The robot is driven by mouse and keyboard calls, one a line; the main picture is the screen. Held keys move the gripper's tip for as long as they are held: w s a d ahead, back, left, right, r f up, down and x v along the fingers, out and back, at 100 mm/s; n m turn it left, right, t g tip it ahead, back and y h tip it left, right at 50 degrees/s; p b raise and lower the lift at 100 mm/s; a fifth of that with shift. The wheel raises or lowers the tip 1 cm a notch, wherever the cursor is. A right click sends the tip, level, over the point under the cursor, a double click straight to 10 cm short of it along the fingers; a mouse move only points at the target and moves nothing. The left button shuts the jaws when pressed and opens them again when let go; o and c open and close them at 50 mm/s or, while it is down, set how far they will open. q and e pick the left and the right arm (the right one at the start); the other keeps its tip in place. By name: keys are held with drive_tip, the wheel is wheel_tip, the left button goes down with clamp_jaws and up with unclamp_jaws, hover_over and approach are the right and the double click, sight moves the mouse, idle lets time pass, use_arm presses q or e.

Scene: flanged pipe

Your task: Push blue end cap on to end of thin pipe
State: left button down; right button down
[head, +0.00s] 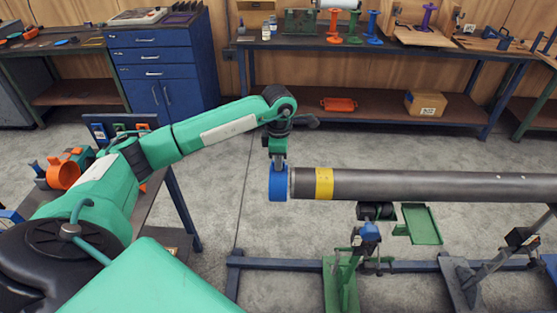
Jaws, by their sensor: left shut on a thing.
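A grey pipe (430,186) with a yellow band (324,184) near its left end lies level across the right half of the head view. The blue end cap (277,186) is at the pipe's left end, roughly in line with it. I cannot tell whether the cap touches the pipe's end or sits slightly apart. My left gripper (278,161) reaches down from above and is shut on the blue cap; its fingertips are partly hidden. My right gripper is not in view.
The pipe rests above a blue floor frame (290,265) with a green stand (341,285) and a green tray (421,224). A side table at left holds an orange part (63,175). A workbench (380,47) and blue drawers (160,60) stand behind.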

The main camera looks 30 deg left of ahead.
use_arm(q)
drive_tip(key=shift+w+d, duration=0.15)
drive_tip(key=shift+d, duration=0.1)
drive_tip(key=shift+w+d, duration=0.2)
drive_tip(key=shift+d, duration=0.1)
drive_tip(key=shift+w+d, duration=0.2)
drive_tip(key=shift+d, duration=0.1)
idle(0.4)
drive_tip(key=shift+b, duration=0.45)
drive_tip(key=shift+w+d, duration=0.55)
drive_tip(key=shift+d, duration=0.3)
idle(0.5)
drive_tip(key=shift+b, duration=0.5)
drive_tip(key=shift+w+d, duration=0.45)
drive_tip(key=shift+d, duration=0.3)
idle(0.5)
drive_tip(key=c, duration=1.4)
unclamp_jaws()
